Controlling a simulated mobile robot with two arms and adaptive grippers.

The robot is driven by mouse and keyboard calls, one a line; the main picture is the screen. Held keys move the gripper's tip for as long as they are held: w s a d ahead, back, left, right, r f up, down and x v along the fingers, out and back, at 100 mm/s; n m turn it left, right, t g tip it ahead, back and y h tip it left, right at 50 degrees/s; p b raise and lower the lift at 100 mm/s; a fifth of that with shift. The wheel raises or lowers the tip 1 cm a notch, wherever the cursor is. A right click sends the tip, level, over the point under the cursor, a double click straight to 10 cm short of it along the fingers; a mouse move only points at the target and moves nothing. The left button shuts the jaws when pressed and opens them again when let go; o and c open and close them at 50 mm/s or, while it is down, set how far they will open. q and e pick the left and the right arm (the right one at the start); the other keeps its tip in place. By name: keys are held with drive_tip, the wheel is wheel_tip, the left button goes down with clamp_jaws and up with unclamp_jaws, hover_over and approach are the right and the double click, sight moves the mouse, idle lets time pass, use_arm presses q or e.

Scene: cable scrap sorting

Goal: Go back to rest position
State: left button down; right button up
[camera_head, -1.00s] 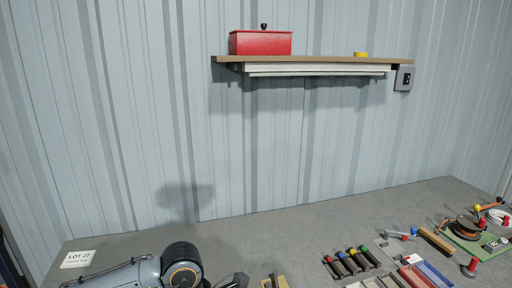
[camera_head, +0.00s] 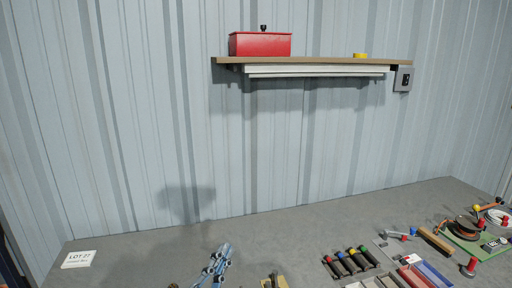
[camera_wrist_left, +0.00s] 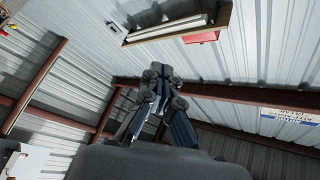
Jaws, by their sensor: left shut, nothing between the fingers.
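My left gripper (camera_head: 224,248) shows at the bottom of the head view, left of centre, with its bluish fingers pointing up the picture. It also fills the middle of the left wrist view (camera_wrist_left: 158,76), where its fingers are shut with nothing held. It points towards the wall and shelf there, clear of any object. The rest of the left arm is below the picture. My right gripper is in neither view.
A grey bench (camera_head: 150,260) carries a "LOT 27" card (camera_head: 78,259) at left. Several coloured-tipped pieces (camera_head: 350,262) and a green board (camera_head: 470,240) are at right. A wall shelf (camera_head: 330,60) holds a red box (camera_head: 260,44). The bench's left and middle are mostly bare.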

use_arm(q)
drive_tip(key=s+a+f+n+g+y, duration=0.25)
drive_tip(key=a+f+n+y, duration=0.2)
drive_tip(key=f, duration=0.45)
drive_tip(key=s+a+f+n+g+y, duration=0.2)
drive_tip(key=a+f+n+g+y, duration=0.15)
drive_tip(key=a+f, duration=0.35)
drive_tip(key=s+a+f+n+g, duration=0.1)
drive_tip(key=s+f+n+g, duration=0.1)
drive_tip(key=s+f+g, duration=0.45)
drive_tip(key=s+a+f+n+g, duration=0.2)
drive_tip(key=s+f+g, duration=0.2)
drive_tip(key=s+f, duration=0.6)
drive_tip(key=s+f+g+b, duration=0.1)
drive_tip(key=s+f, duration=0.2)
drive_tip(key=f, duration=1.1)
drive_tip(key=s+f+b, duration=0.1)
drive_tip(key=s+f, duration=0.1)
drive_tip(key=f, duration=1.2)
drive_tip(key=s+a+f+g+b, duration=0.1)
drive_tip(key=s+a+f+b, duration=0.1)
drive_tip(key=s+f, duration=1.4)
drive_tip(key=shift+a, duration=0.25)
